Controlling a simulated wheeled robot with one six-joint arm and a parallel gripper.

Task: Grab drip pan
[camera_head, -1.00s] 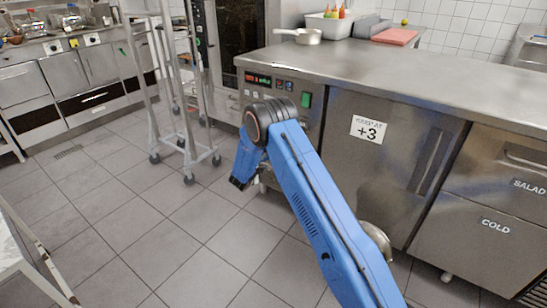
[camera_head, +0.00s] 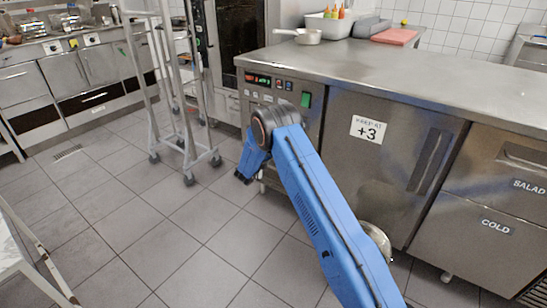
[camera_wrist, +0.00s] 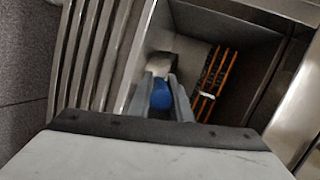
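I cannot make out the drip pan for certain. A round silver metal thing (camera_head: 376,240) shows low in front of the fridge, partly hidden by my blue arm. In the head view my gripper (camera_head: 242,179) hangs low, left of the steel cabinet and below its control panel. In the wrist view my gripper (camera_wrist: 161,78) has its two grey fingers apart. A rounded blue thing (camera_wrist: 161,96) shows between them; I cannot tell whether they touch it. Beyond them is a dark recess with a pale block (camera_wrist: 188,53) and orange bars (camera_wrist: 213,88).
Grey metal slats (camera_wrist: 95,50) run left of the fingers, and a steel edge (camera_wrist: 300,105) lies at right. The steel cabinet (camera_head: 400,150) fills the right of the head view. A rack trolley (camera_head: 175,90) stands at left.

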